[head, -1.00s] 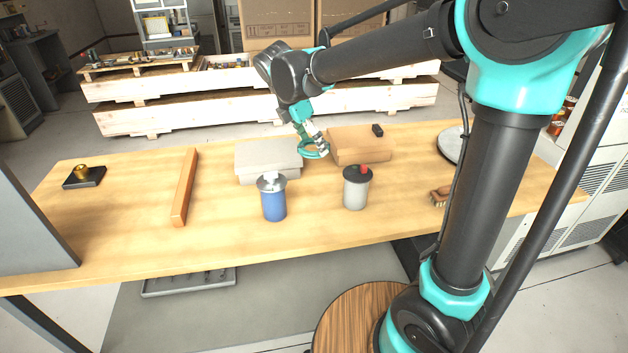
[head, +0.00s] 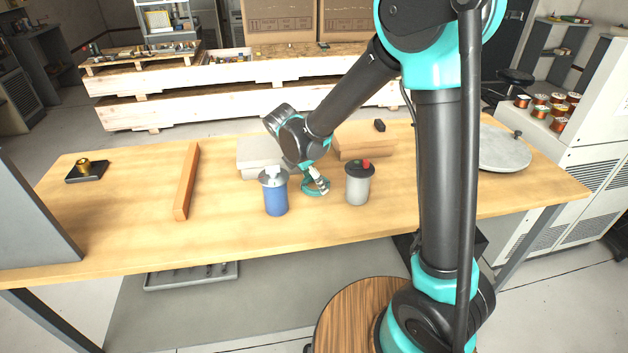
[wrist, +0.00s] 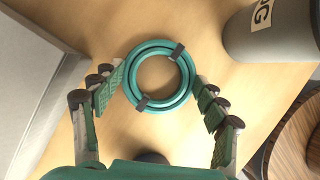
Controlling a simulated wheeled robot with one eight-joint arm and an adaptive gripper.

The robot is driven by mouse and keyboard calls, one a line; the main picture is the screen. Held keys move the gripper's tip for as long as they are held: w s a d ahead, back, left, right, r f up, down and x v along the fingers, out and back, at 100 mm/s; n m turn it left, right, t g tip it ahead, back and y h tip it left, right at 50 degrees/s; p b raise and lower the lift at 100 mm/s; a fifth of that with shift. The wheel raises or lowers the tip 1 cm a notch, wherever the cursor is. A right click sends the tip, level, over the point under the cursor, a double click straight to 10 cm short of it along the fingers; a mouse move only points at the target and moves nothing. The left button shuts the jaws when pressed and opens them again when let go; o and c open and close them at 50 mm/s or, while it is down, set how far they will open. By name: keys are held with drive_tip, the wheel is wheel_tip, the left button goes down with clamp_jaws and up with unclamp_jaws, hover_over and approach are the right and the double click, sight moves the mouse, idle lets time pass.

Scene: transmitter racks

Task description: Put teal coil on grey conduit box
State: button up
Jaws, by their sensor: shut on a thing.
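The teal coil (head: 312,189) is between the blue canister and the grey canister in the head view. In the wrist view the coil (wrist: 158,76) is a flat ring with two dark ties. My gripper (wrist: 160,80) is shut on the coil, with a finger against each side of its outer rim. In the head view my gripper (head: 318,180) points down at the coil; I cannot tell whether the coil touches the table. The grey conduit box (head: 256,150) lies flat behind the blue canister, left of my gripper, partly hidden by the canister and my wrist.
The blue canister (head: 275,196) and the grey canister (head: 359,187) stand close on either side of the coil. A tan box (head: 362,146) lies behind, with a small black item (head: 379,125). A wooden bar (head: 186,183) lies left. The table's front (head: 200,238) is clear.

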drive_tip(key=shift+f, duration=0.15)
drive_tip(key=o, duration=1.2)
